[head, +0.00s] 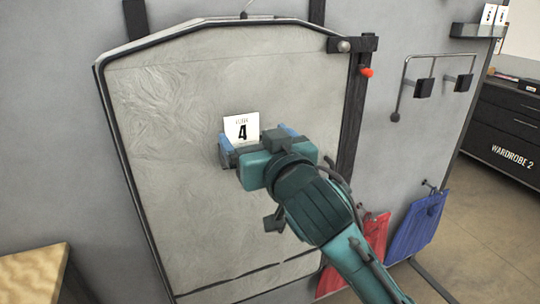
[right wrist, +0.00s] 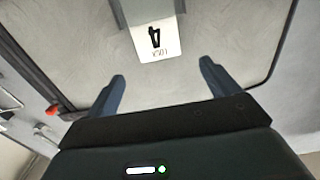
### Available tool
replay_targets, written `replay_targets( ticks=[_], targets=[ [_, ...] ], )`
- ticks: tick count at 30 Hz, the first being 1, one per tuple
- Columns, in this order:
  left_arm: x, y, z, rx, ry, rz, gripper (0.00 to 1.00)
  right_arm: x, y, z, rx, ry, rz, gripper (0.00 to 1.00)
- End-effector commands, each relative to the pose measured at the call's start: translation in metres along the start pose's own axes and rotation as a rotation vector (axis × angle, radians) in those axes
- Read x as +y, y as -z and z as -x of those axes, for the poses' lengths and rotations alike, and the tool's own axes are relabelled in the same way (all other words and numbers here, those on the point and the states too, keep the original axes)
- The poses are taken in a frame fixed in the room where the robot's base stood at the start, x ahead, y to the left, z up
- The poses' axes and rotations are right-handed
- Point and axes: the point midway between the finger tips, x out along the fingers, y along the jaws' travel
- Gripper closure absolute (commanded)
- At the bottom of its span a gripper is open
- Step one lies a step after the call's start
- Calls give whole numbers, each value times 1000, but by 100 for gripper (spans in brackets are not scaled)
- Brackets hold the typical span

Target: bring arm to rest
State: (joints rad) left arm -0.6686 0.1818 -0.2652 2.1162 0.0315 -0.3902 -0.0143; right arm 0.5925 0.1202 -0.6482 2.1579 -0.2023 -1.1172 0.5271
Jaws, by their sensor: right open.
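My right gripper (head: 258,146) is in front of a grey framed panel (head: 170,110), close to a white card marked 4 (head: 241,128). In the right wrist view its two blue fingers (right wrist: 163,88) are spread apart with nothing between them. The card (right wrist: 156,40) lies beyond the fingertips there, upside down in that picture, beside a grey strip or post. Whether the fingers touch the panel cannot be told. My right arm (head: 325,215) reaches in from the lower right. My left gripper is not in view.
A red knob (head: 367,72) sits at the panel's upper right. A wall rail (head: 432,58) is to its right. Red cloth (head: 375,240) and blue cloth (head: 418,226) hang low at right. A dark cabinet (head: 500,125) stands at far right, a wooden surface (head: 32,272) at lower left.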

Motion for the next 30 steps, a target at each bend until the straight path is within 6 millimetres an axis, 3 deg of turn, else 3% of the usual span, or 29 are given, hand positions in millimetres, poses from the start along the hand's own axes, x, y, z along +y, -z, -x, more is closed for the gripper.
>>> replay_targets(
  ticks=[3,9,13,16,20,23,26,30],
  targets=[
    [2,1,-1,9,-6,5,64,0,-1,27,1,0,-2,12],
    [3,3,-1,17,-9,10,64,0,0,54,1,-1,-1,12],
    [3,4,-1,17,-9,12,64,1,-5,60,-10,-1,-1,12],
    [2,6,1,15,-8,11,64,5,-25,57,-50,2,-5,12],
    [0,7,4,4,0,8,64,14,-80,54,-146,11,-16,12],
    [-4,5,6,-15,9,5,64,22,-136,60,-231,18,-27,12],
    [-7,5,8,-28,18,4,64,30,-198,81,-321,20,-38,12],
    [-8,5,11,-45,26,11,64,40,-281,131,-440,11,-49,12]
  ],
)
